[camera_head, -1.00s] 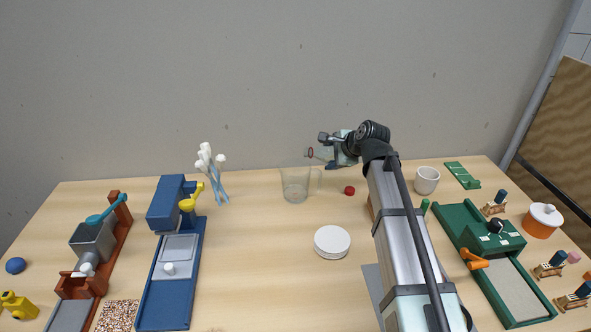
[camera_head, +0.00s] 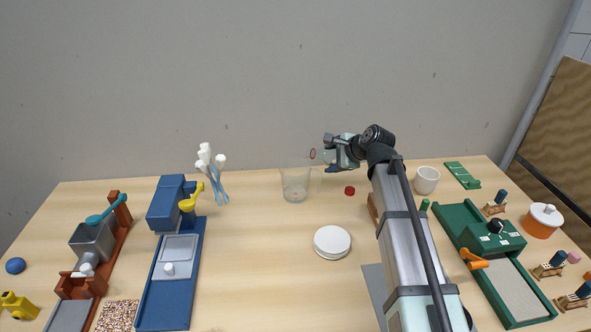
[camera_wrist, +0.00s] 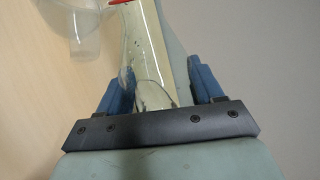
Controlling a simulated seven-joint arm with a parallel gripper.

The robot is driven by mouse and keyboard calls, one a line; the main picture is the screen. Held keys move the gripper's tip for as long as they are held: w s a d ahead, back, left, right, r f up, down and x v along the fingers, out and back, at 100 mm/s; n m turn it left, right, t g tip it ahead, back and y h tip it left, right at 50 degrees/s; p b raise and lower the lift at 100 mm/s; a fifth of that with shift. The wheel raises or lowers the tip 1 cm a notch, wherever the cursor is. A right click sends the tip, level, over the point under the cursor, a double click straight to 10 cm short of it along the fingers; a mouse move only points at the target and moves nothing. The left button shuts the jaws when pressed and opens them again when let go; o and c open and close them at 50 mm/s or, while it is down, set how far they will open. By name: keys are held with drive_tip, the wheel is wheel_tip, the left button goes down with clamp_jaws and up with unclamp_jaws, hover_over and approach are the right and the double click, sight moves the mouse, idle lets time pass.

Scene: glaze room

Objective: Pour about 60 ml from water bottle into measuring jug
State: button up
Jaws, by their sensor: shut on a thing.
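The clear measuring jug (camera_head: 295,184) stands upright on the table. Its upper part also shows at the top left of the wrist view (camera_wrist: 86,40). My gripper (camera_head: 329,154) is above the table, right of the jug. In the wrist view its blue fingers (camera_wrist: 158,85) are shut on the clear water bottle (camera_wrist: 146,50). The bottle lies nearly level, its red-ringed mouth (camera_head: 312,154) pointing left, just above and to the right of the jug's rim. I cannot make out a stream or the water level in the jug.
A red cap (camera_head: 350,190) and a white round lid (camera_head: 332,242) lie nearby. A white cup (camera_head: 426,180) and a green device (camera_head: 480,235) are to the right. A blue press (camera_head: 170,255) and white-tipped flowers (camera_head: 212,172) stand left. The table between press and lid is clear.

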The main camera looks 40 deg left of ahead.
sight(326, 149)
drive_tip(key=r, duration=0.1)
drive_tip(key=r+g, duration=0.1)
drive_tip(key=r, duration=0.1)
drive_tip(key=shift+s+a+r+m+y, duration=0.1)
drive_tip(key=shift+s+a+m+y, duration=0.1)
drive_tip(key=shift+m+y, duration=0.2)
drive_tip(key=shift+s+a+m+g+y, duration=0.1)
drive_tip(key=shift+s+m+g+y, duration=0.2)
drive_tip(key=shift+g+y, duration=0.1)
drive_tip(key=r, duration=0.1)
drive_tip(key=r+g+y, duration=0.1)
drive_tip(key=shift+s+a+r+m, duration=0.3)
drive_tip(key=shift+s+r+m, duration=0.05)
drive_tip(key=shift+s+m, duration=0.05)
drive_tip(key=shift+s+a+r+m+g+y, duration=0.1)
drive_tip(key=shift+s+m+g+y, duration=0.1)
drive_tip(key=shift+m+g+y, duration=0.25)
drive_tip(key=shift+w+f+m+g+y, duration=0.1)
drive_tip(key=shift+f+m+g+y, duration=0.25)
drive_tip(key=shift+f+m+y, duration=0.25)
drive_tip(key=shift+w+r+m+g+y+b, duration=0.1)
drive_tip(key=shift+r+m+g+y+b, duration=0.05)
drive_tip(key=shift+m+g+y+b, duration=0.25)
drive_tip(key=shift+f+m+y, duration=0.55)
drive_tip(key=shift+f+y, duration=0.1)
drive_tip(key=shift+f, duration=0.1)
drive_tip(key=shift+r+m+g+y, duration=0.5)
drive_tip(key=shift+r+m+y, duration=0.15)
drive_tip(key=shift+r, duration=0.9)
